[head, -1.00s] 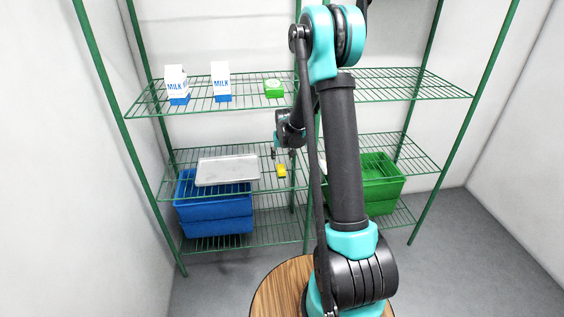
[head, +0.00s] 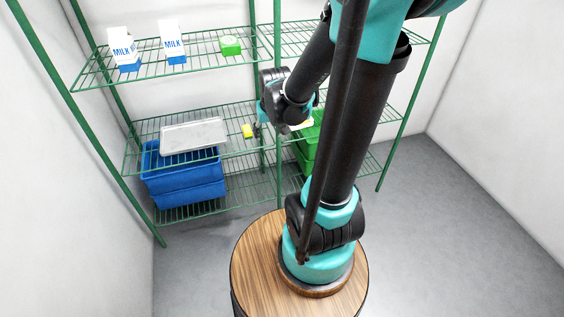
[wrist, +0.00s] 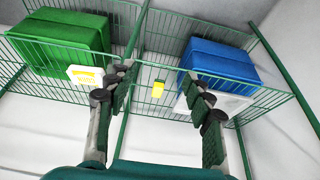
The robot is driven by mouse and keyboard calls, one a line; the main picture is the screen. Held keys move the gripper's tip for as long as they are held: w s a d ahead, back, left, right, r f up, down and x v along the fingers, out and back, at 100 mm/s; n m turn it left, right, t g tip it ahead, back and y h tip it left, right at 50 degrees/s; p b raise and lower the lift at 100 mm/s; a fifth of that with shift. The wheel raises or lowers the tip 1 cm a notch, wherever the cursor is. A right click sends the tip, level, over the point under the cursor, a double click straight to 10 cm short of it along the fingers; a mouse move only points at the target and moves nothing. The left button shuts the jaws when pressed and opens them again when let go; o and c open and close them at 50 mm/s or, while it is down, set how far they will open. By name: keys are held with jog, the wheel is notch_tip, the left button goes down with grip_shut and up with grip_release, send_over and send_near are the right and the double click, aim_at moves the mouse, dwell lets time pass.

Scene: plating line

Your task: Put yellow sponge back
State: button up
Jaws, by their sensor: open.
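The small yellow sponge (head: 247,131) lies on the middle wire shelf (head: 240,148), just right of a metal tray. In the wrist view the sponge (wrist: 158,90) shows in the gap between my fingers, beyond their tips. My gripper (head: 268,129) is open and empty, near that shelf and right of the sponge in the head view. It does not touch the sponge. Both dark fingers stand wide apart in the wrist view (wrist: 162,82). My arm hides part of the shelf to the right.
The grey tray (head: 194,136) is on the middle shelf, with blue crates (head: 185,190) below it. Green crates (head: 305,150) and a white item with yellow (wrist: 87,76) are partly hidden by my arm. Milk cartons (head: 123,49) and a green item (head: 230,45) stand on the top shelf.

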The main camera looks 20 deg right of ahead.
jog(key=s+f, duration=0.2)
jog(key=s, duration=1)
jog(key=shift+s+d+f, duration=0.15)
jog(key=shift+s+d, duration=0.25)
